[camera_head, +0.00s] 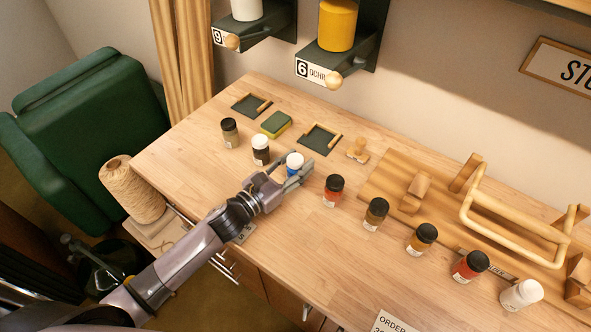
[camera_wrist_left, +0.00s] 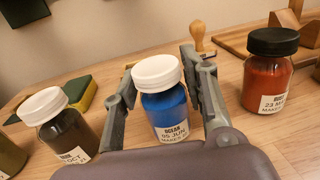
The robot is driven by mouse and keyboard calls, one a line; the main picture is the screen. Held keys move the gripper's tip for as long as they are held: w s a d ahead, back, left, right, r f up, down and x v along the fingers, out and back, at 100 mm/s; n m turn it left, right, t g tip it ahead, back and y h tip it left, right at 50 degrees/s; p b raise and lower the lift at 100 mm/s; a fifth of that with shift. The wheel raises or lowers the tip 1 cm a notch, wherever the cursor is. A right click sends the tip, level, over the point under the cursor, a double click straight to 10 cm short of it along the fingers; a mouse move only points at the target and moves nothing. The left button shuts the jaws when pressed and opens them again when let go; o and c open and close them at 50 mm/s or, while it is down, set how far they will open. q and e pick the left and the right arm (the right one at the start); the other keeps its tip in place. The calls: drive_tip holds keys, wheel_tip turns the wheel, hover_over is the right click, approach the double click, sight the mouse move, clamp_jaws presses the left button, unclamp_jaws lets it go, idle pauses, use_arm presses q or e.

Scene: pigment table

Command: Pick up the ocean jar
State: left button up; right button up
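The ocean jar has a blue body and a white lid; its label reads OCEAN in the left wrist view (camera_wrist_left: 165,108). It stands upright on the wooden table, and its lid and some blue show in the head view (camera_head: 294,162). My left gripper (camera_head: 290,167) is at the jar, with one finger on each side of it. In the left wrist view the fingers (camera_wrist_left: 160,75) are spread, with a narrow gap at the left of the jar; contact at the right cannot be told. My right gripper is not in view.
A dark jar with a white lid (camera_head: 260,150) stands left of the ocean jar, and a red jar with a black lid (camera_head: 333,190) stands right. More jars continue along the row.

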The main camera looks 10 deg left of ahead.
use_arm(q)
drive_tip(key=c, duration=0.8)
drive_tip(key=shift+o, duration=0.2)
